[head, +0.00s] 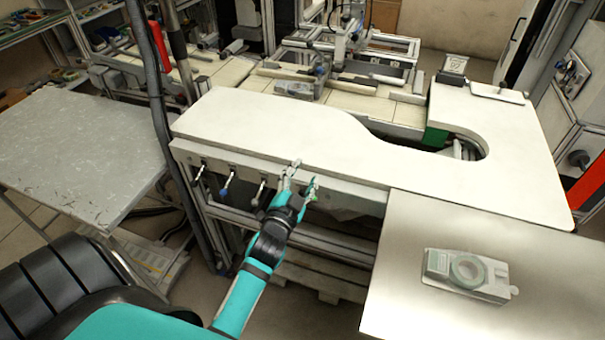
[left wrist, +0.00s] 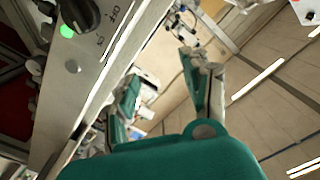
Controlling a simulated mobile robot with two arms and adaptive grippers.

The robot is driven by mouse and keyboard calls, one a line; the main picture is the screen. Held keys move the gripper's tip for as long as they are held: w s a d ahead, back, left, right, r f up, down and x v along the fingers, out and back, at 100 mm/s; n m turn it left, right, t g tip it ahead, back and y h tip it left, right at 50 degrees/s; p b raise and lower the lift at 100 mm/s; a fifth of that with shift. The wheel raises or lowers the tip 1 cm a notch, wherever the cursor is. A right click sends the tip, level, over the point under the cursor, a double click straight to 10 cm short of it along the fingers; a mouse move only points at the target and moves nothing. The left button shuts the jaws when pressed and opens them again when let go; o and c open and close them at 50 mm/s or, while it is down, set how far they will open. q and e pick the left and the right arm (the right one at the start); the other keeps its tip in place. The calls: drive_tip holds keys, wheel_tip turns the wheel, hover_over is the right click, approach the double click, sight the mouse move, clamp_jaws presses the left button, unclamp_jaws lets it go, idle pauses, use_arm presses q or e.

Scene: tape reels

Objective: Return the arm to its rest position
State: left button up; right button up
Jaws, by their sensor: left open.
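My left arm (head: 240,300), teal with black joints, reaches from the bottom of the head view up to the front edge of the white table. My left gripper (head: 302,176) is open there, with its two fingers apart and nothing between them. In the left wrist view the open left gripper (left wrist: 162,72) shows two separate teal and grey fingers. It looks close to the table's front edge in the head view; whether it touches is unclear. My right gripper is in neither view.
The white table (head: 300,135) has a curved cutout at its right. A grey device with a ring-shaped reel (head: 467,270) sits on the lower right table (head: 400,300). A grey table (head: 70,150) stands left. Small knobs (head: 225,187) line the white table's front.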

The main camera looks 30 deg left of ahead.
use_arm(q)
drive_tip(key=shift+r, duration=0.65)
